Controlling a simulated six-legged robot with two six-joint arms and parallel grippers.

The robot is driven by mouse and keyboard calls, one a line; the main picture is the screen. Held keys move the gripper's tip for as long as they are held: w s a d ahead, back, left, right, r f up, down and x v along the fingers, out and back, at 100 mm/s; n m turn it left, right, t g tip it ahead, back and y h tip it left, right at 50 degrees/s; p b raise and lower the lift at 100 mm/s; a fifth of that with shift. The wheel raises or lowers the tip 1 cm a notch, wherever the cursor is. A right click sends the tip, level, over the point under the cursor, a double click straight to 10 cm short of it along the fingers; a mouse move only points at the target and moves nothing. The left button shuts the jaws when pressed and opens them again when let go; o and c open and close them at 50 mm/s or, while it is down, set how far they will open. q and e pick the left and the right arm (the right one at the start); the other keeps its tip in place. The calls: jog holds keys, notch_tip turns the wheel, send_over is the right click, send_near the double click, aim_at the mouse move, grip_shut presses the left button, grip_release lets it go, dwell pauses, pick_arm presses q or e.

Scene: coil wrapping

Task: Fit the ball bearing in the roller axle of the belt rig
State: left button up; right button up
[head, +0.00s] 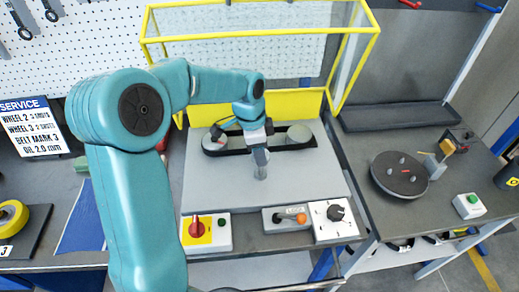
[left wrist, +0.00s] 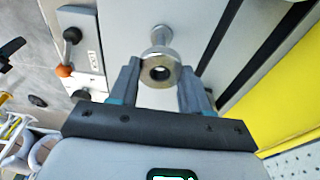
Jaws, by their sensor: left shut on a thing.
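The belt rig (head: 225,185) has a grey deck with a black belt (head: 258,142) running around two round rollers, a left one (head: 213,141) and a right one (head: 298,136). My left gripper (head: 261,158) points down over the deck, in front of the belt. In the left wrist view my left gripper (left wrist: 158,82) is shut on the ball bearing (left wrist: 160,71), a shiny metal ring with a dark hole. A round metal post (left wrist: 161,33) shows just beyond the ring. I cannot tell whether ring and post touch. My right gripper is not in view.
A yellow-framed guard (head: 258,38) stands open behind the rig. A red-knob switch (head: 197,227), an orange-tipped lever box (head: 290,217) and a black dial box (head: 335,214) line the front edge. A dark turntable (head: 399,174) with several pins stands at right.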

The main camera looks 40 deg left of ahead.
aim_at(260, 174)
pick_arm(q)
jog(key=shift+f, duration=0.15)
jog(key=shift+f+b, duration=0.35)
jog(key=shift+b, duration=0.05)
jog(key=shift+f+b, duration=2.05)
jog(key=shift+f, duration=0.45)
